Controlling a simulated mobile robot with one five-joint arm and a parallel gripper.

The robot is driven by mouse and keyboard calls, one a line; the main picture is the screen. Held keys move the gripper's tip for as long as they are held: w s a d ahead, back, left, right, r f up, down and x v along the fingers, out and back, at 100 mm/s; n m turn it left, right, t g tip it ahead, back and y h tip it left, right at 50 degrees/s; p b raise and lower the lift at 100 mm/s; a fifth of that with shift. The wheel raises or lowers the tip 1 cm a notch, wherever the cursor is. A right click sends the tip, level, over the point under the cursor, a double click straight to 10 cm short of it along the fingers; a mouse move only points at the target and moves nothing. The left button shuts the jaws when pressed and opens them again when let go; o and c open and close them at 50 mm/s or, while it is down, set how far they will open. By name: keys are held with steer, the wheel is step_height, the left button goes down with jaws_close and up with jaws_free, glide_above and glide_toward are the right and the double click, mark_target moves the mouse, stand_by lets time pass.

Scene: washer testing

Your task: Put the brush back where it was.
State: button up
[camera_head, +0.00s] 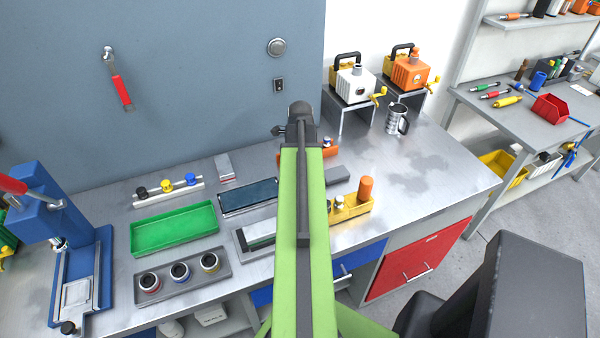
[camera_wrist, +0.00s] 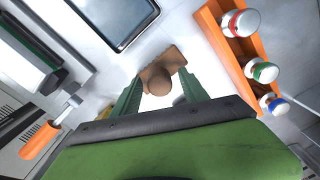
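A brown wooden piece, which looks like the brush (camera_wrist: 155,81), shows in the wrist view with a round knob and a flat block beyond it. The knob is between the two dark green fingers of my gripper (camera_wrist: 159,84). The left fingertip looks close against the knob, and a narrow gap seems to show on the right; I cannot tell whether the fingers press on it. I also cannot tell whether the block rests on the pale surface. In the head view my own arm hides the gripper and the brush.
An orange rack (camera_wrist: 237,58) with white-topped items is close right of my gripper; a dark-screened tray (camera_wrist: 118,18) is beyond. An orange-handled tool (camera_wrist: 40,140) lies left. In the head view, a green tray (camera_head: 174,230) and yellow holder (camera_head: 350,209) stand on the bench.

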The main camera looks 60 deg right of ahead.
step_height(320, 180, up, 12)
steer(key=p, duration=1.2)
steer(key=shift+r, duration=0.15)
steer(key=w+a+n, duration=1.3)
steer(key=w+a, duration=0.3)
steer(key=a, duration=0.3)
steer(key=w+a+n, duration=0.2)
steer(key=a+n, duration=0.7)
steer(key=a, duration=0.6)
steer(key=w+a+n, duration=0.3)
steer(key=a+n, duration=0.6)
steer(key=a, duration=0.7)
steer(key=shift+w+a, duration=0.25)
steer(key=shift+w, duration=0.05)
